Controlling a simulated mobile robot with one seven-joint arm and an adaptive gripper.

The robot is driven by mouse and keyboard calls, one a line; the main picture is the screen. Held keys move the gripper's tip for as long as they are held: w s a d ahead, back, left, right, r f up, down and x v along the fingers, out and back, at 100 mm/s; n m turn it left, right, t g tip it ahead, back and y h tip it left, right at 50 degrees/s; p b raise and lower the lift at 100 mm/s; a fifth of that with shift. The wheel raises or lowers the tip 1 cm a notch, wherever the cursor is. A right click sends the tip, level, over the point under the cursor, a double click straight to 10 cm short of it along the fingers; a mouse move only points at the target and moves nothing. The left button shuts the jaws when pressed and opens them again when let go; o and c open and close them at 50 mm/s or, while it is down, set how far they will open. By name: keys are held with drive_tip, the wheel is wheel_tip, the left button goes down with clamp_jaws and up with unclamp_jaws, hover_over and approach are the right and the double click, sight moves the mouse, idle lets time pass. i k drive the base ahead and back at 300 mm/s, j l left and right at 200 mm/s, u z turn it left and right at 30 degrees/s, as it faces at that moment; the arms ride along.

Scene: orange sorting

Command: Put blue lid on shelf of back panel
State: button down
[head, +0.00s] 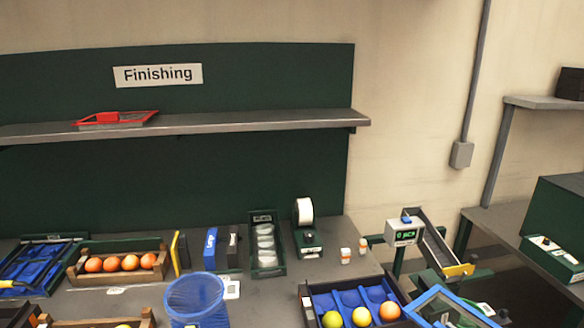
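A blue-framed lid with a clear or pale middle (413,304) shows at the bottom right in the head view, beside the crate of fruit. Its lower part is cut off by the picture's edge, and I cannot tell what it rests on. The grey shelf (250,122) runs across the dark green back panel (250,80), below the "Finishing" sign (158,75). A red lid-like frame (138,118) lies on the shelf's left part; the rest of the shelf is bare. I cannot make out my gripper in this view.
On the bench below stand a crate of oranges (88,247), a blue mesh bin (195,300), a tape dispenser (308,240) and a blue-lined fruit crate (310,300). A scale display (404,234) and sloping chute (436,246) stand at right.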

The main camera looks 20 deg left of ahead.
sight(204, 120)
drive_tip(key=i+l+u, duration=0.1)
drive_tip(key=u, duration=0.35)
drive_tip(key=i+l+u, duration=0.15)
drive_tip(key=u, duration=0.35)
